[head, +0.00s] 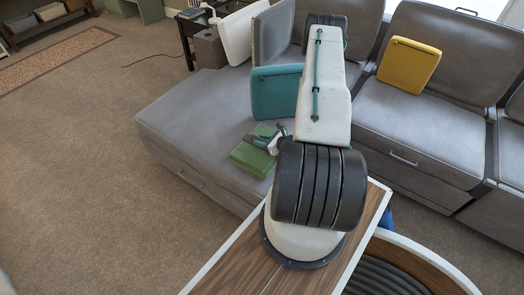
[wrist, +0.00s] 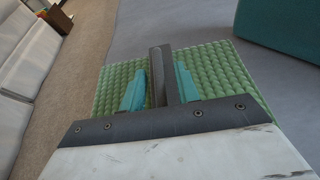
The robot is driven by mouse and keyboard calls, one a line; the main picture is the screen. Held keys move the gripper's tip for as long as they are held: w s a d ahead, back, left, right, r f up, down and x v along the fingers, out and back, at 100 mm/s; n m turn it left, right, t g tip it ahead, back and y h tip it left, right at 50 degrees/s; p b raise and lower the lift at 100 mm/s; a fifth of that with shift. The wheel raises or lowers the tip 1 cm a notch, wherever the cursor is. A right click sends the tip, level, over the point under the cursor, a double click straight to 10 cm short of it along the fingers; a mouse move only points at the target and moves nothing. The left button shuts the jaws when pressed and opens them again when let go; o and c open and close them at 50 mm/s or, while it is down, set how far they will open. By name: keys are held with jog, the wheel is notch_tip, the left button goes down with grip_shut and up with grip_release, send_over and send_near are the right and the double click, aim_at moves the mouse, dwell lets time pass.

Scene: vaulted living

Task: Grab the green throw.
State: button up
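The green throw (head: 248,159) is a folded, knitted, textured block. It lies on the grey sofa's chaise seat, near its front edge. In the wrist view the throw (wrist: 220,75) spreads across the middle, behind the fingers. My gripper (head: 268,139) is over the throw's upper right part in the head view. In the wrist view my gripper (wrist: 160,88) shows two teal-padded fingers set apart, with a dark bar between them. It looks open, and no fabric is visibly pinched. I cannot tell whether the fingertips touch the throw. My arm hides part of its right side.
A teal cushion (head: 275,92) stands on the sofa (head: 190,118) just behind the throw. A yellow cushion (head: 409,64) sits further right. A wood-topped surface (head: 240,262) is in front, near my arm's base. Carpet (head: 90,150) lies open at left.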

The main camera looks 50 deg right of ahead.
grip_shut()
dwell(1.2)
